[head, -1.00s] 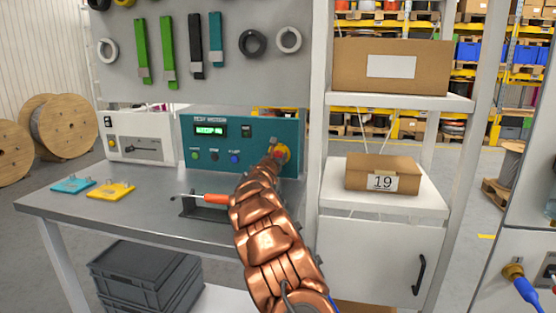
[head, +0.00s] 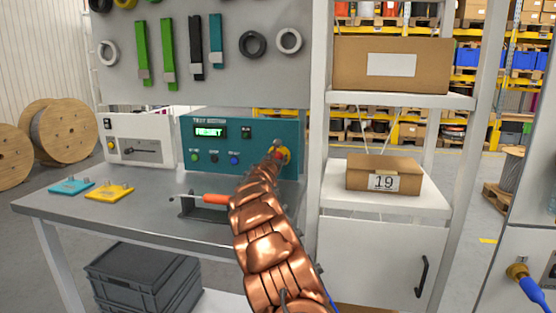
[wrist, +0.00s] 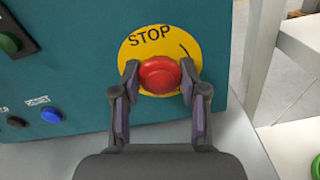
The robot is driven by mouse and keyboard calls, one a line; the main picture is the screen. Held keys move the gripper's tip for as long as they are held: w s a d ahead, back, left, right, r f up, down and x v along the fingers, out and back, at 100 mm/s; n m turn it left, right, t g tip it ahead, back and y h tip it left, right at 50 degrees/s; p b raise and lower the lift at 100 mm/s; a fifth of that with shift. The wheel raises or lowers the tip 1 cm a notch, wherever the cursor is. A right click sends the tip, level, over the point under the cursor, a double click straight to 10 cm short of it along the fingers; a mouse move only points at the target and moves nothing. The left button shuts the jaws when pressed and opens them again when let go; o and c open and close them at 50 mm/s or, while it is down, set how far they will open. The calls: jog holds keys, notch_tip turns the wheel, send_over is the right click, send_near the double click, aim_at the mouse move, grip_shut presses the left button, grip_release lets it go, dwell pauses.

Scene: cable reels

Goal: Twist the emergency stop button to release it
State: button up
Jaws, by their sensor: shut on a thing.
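The red emergency stop button (wrist: 160,75) sits on a yellow round plate marked STOP (wrist: 150,42), on the teal test station panel (head: 262,128). In the wrist view my gripper (wrist: 159,78) has one finger on each side of the button, closed against its edges. In the head view my arm reaches up to the panel's right end, and my gripper (head: 277,153) partly hides the button. The yellow plate (head: 285,154) shows beside it. The station's green display (head: 210,132) reads RESET.
Green, dark and blue buttons (head: 234,160) sit on the panel left of the stop button. An orange-handled tool (head: 215,198) rests on a dark holder on the bench. A white shelf unit with a cardboard box (head: 384,175) stands to the right.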

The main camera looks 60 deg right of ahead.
jog(key=shift+s+a+b, duration=0.15)
jog(key=shift+a+b, duration=0.15)
jog(key=shift+b, duration=0.25)
dwell(0.4)
jog(key=o, duration=0.8)
jog(key=b+v, duration=0.7)
jog(key=v, duration=0.1)
jog(key=shift+b, duration=0.35)
jog(key=shift+r, duration=0.1)
dwell(0.7)
